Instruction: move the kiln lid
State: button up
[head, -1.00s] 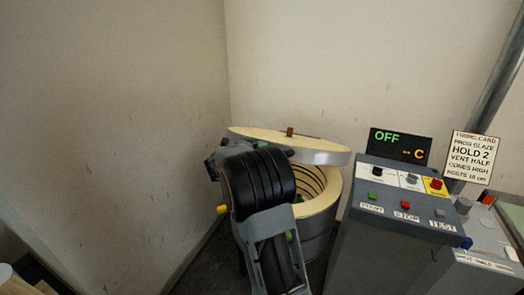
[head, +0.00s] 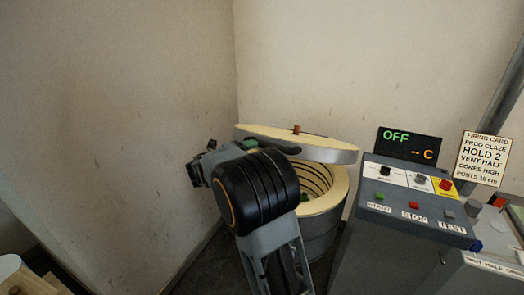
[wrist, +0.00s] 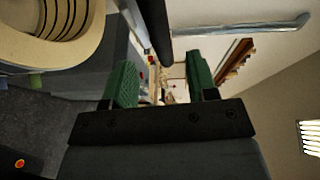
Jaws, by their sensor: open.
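The kiln lid (head: 315,150) is a thick round disc with a cream top, a grey rim and a small reddish-brown knob (head: 296,129). It sits tilted over the back of the round kiln (head: 322,222), leaving the front of the opening uncovered. Grooved cream walls show inside. My gripper (head: 194,172) is left of the lid and apart from it, partly hidden by my dark arm, which also covers the kiln's left side. In the wrist view my gripper (wrist: 162,80) has green fingers spread apart with nothing held between them. The kiln's cream rim (wrist: 88,50) shows at upper left there.
A grey control box (head: 400,215) with buttons stands close right of the kiln, with an "OFF" display (head: 408,146) behind it. A firing card (head: 484,158) is further right. Walls (head: 130,130) close off the left and back; the space left of my gripper is clear.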

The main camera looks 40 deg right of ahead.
jog(key=a, duration=0.6)
jog(key=shift+s+r, duration=0.25)
jog(key=shift+s, duration=0.05)
jog(key=shift+a, duration=0.1)
jog(key=s+a+f+m+g+y, duration=0.1)
jog(key=s+a+f+m+y, duration=0.3)
jog(key=m, duration=0.7)
jog(key=s+a+f+m+g+y, duration=0.1)
jog(key=s+f+m+y, duration=0.5)
jog(key=m, duration=0.4)
jog(key=s+a+r+m+t+y, duration=0.3)
jog(key=s+a+m+y, duration=0.4)
jog(key=m, duration=0.9)
jog(key=s+a+t, duration=0.1)
jog(key=s+a, duration=0.1)
jog(key=a, duration=0.1)
jog(key=shift+s+a+t, duration=0.15)
jog(key=shift+t, duration=0.25)
jog(key=shift+c, duration=0.5)
